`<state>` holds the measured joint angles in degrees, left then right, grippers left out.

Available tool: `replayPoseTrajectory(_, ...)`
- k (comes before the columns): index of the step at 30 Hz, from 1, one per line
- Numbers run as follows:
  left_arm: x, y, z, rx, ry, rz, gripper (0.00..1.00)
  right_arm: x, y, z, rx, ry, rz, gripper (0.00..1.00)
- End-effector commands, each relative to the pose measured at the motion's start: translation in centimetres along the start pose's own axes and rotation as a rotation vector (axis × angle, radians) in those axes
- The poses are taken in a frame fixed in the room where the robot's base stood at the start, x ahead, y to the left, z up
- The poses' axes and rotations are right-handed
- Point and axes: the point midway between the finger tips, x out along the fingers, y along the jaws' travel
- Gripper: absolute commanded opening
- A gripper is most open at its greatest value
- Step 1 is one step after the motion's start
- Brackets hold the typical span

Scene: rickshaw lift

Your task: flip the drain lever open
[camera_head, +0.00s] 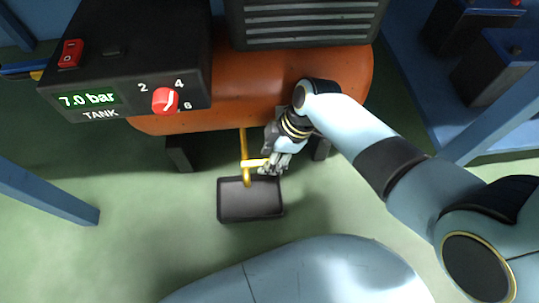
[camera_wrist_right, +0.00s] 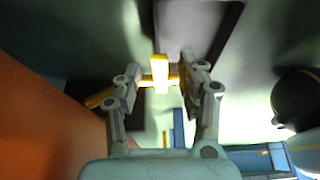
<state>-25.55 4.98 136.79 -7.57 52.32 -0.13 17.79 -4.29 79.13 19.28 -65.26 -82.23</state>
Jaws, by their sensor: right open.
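The drain lever (camera_head: 254,163) is a pale yellow bar crossing the lower end of a yellow drain pipe (camera_head: 244,145) that hangs below the orange tank (camera_head: 240,90). My right gripper (camera_head: 271,168) is beside the lever's right end, under the tank. In the right wrist view the gripper (camera_wrist_right: 161,80) is open, and the lever (camera_wrist_right: 160,72) shows between its two fingers, with the pipe (camera_wrist_right: 100,98) running off to the left. I cannot tell whether a finger touches the lever. My left gripper is not in view.
A dark drain tray (camera_head: 250,215) lies on the green floor below the pipe. A black control box (camera_head: 140,65) reading 7.0 bar, with a red knob (camera_head: 165,100), stands at upper left. Tank legs (camera_head: 180,155) flank the pipe. Blue shelving (camera_head: 425,90) is at right.

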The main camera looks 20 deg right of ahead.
Motion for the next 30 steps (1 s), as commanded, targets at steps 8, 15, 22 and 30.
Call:
replayPoseTrajectory(8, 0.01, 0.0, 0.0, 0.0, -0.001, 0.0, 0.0, -0.02, 0.01, -0.01, 0.0, 0.0, 0.0, 0.26)
replayPoseTrajectory(15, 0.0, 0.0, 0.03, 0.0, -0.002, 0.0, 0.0, -0.02, 0.01, 0.01, 0.0, 0.0, 0.0, 0.0)
replayPoseTrajectory(22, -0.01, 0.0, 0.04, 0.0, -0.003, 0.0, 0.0, -0.01, 0.0, 0.03, 0.0, 0.0, 0.0, 0.0)
replayPoseTrajectory(30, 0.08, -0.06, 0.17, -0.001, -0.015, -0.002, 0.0, -0.08, -0.23, 0.02, 0.004, 0.0, 0.002, 0.0)
